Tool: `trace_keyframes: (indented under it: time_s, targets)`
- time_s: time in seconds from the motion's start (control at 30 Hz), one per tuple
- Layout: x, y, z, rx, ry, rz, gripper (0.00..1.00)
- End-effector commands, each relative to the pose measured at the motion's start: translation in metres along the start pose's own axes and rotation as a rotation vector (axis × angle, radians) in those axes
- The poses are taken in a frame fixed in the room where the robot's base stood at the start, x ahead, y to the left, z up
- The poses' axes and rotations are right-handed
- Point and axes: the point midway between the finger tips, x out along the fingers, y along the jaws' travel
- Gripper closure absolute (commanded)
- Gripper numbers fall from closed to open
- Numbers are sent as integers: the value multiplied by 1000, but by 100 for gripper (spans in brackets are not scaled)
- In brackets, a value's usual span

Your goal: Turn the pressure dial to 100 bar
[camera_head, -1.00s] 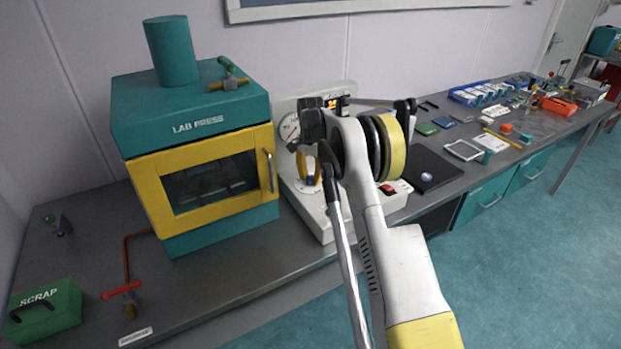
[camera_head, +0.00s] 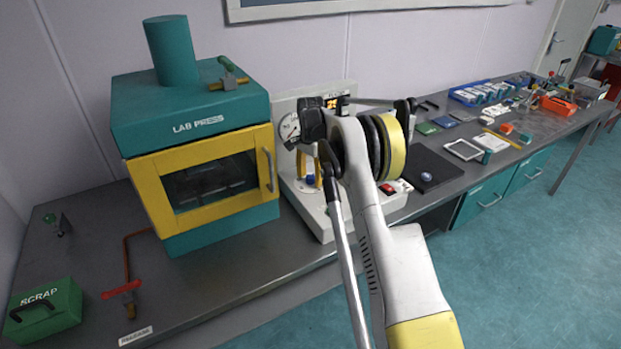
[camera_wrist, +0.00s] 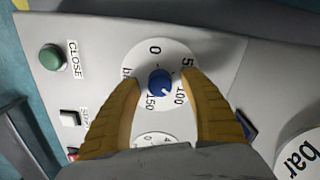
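The pressure dial is a small blue knob (camera_wrist: 160,82) on a round white scale plate (camera_wrist: 153,52) marked 0, 50, 100 and 150. A small pale mark shows on the knob's lower right, roughly toward the 100; its exact reading is hard to tell. My gripper (camera_wrist: 160,77) has its two yellow fingers apart, one on each side of the knob, with visible gaps between fingers and knob. In the head view, the knob (camera_head: 311,180) shows low on the white machine's front, beside a yellow finger of my gripper (camera_head: 309,168); my arm hides part of the machine.
A green CLOSE button (camera_wrist: 52,57) and a white button (camera_wrist: 69,118) lie left of the dial. A large bar gauge (camera_wrist: 298,158) is at lower right. The lab press (camera_head: 200,165) stands left of the machine. A dark pad (camera_head: 430,165) lies right.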

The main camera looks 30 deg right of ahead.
Motion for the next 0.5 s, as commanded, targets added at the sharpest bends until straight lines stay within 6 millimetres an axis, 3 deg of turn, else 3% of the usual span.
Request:
trace_keyframes:
  time_s: [0.3,0.5]
  targets:
    - [-3,0,0,0,0,0,49]
    - [-33,0,0,0,0,0,49]
